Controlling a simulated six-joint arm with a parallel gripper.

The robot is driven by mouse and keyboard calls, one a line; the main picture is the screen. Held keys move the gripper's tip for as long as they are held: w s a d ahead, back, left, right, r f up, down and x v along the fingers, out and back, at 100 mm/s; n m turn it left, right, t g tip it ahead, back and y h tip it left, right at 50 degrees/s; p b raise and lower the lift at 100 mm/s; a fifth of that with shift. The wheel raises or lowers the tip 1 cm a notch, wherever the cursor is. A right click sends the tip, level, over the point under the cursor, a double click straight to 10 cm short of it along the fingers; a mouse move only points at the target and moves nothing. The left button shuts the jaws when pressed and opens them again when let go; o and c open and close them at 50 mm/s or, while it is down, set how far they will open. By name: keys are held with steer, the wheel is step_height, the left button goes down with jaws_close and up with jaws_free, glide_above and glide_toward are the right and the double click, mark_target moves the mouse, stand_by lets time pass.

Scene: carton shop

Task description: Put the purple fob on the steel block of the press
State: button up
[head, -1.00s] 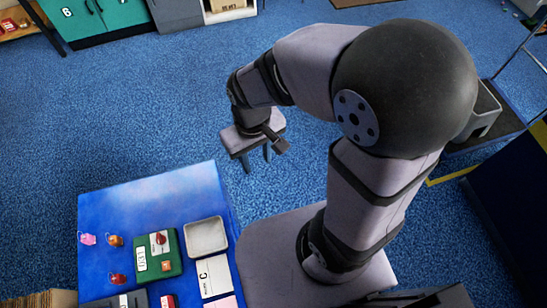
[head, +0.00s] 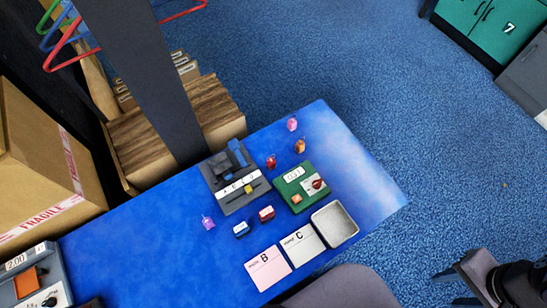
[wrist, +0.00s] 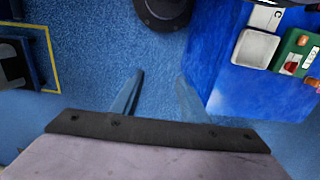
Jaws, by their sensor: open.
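The purple fob (head: 208,222) lies on the blue table (head: 140,245), left of two small blue and red blocks in the head view. A dark grey device with a blue upper part and a lettered strip (head: 232,178) stands at the table's back edge; it looks like the press. I cannot clearly make out its steel block. My gripper (head: 447,288) is at the lower right of the head view, off the table over the floor. In the wrist view my gripper (wrist: 160,76) is open, with nothing between its fingers. The purple fob is not visible there.
Pink (head: 292,124), orange (head: 300,147) and red (head: 271,161) fobs lie near a green device (head: 293,198). A grey tray (head: 346,216) and cards B (head: 267,274) and C (head: 302,254) line the front edge. A dark post (head: 150,70) rises behind the table.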

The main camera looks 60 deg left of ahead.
steer(key=w+a+f+n+b, duration=0.1)
steer(key=w+a+n, duration=0.1)
steer(key=a+n, duration=0.5)
steer(key=w+a+n+b, duration=0.15)
steer(key=a+n, duration=0.25)
steer(key=a, duration=0.6)
steer(key=s+a+f+n, duration=0.1)
steer(key=s+a+n, duration=0.35)
steer(key=a, duration=0.35)
steer(key=s+a+f+n, duration=0.2)
steer(key=s+a+n, duration=0.1)
steer(key=a+n, duration=0.3)
steer(key=n+b, duration=0.3)
steer(key=n, duration=1.2)
glide_above(210, 219)
steer(key=shift+m, duration=0.25)
steer(key=f, duration=0.5)
steer(key=shift+d+f, duration=0.2)
steer(key=shift+f, duration=0.05)
steer(key=shift+a+f+p, duration=0.15)
steer(key=shift+f+p, duration=1)
steer(key=shift+f, duration=2.5)
jaws_close()
